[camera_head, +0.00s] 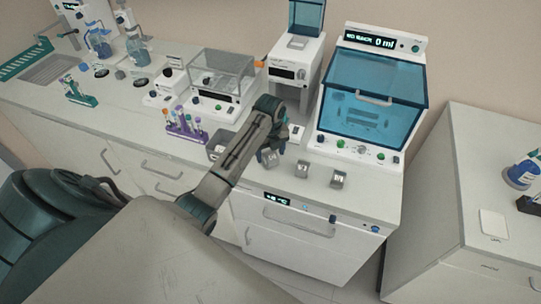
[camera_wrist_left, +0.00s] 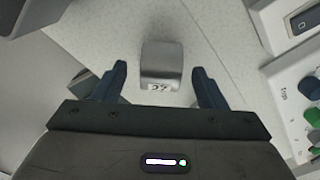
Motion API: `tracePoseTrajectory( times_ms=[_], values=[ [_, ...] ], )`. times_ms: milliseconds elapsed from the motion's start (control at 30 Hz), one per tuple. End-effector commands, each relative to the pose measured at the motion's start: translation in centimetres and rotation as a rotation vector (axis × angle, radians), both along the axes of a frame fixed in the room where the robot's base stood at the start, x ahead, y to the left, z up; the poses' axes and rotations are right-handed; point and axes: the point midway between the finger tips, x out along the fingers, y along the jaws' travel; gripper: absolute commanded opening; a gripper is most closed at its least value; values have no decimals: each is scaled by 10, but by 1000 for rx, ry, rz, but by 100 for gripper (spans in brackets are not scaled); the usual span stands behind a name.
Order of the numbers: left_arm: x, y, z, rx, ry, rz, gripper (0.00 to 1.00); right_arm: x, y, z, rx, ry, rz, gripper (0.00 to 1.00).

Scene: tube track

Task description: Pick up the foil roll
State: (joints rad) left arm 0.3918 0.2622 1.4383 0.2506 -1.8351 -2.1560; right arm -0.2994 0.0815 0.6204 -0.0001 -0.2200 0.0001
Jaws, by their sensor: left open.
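A small silver-grey foil roll with a dark printed mark (camera_wrist_left: 161,66) is ahead of my left gripper in the left wrist view, centred between its two fingers. It also shows in the head view (camera_head: 269,158) on the bench, just below my left gripper (camera_head: 277,144). In the left wrist view my left gripper (camera_wrist_left: 162,85) is open, with a gap between each dark finger and the roll. Two similar small silver pieces, a middle one (camera_head: 302,169) and a right one (camera_head: 338,179), stand to the right on the bench. My right gripper does not show.
A purple tube rack (camera_head: 183,128) and a grey open bin (camera_head: 218,148) are left of my gripper. A blue-lidded machine (camera_head: 365,150) stands behind the right pieces. The bench front edge is close. A gap separates this bench from the right one (camera_head: 450,230).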

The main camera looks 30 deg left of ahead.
Motion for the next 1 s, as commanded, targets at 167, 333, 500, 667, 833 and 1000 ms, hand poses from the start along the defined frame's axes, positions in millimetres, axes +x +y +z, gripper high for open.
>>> tracePoseTrajectory(
  times_ms=[167,333,500,667,833,1000],
  values=[
    [0,0,-18,-1,1,0,65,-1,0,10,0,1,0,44],
    [0,0,-21,-1,-1,-1,65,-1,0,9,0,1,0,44],
    [0,0,-21,-1,-1,0,48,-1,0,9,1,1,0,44],
    [0,0,-21,-1,-1,0,16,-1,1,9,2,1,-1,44],
    [1,0,-20,0,-1,0,12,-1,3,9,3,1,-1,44],
    [1,0,-19,0,-2,0,12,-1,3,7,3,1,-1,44]
  ],
)
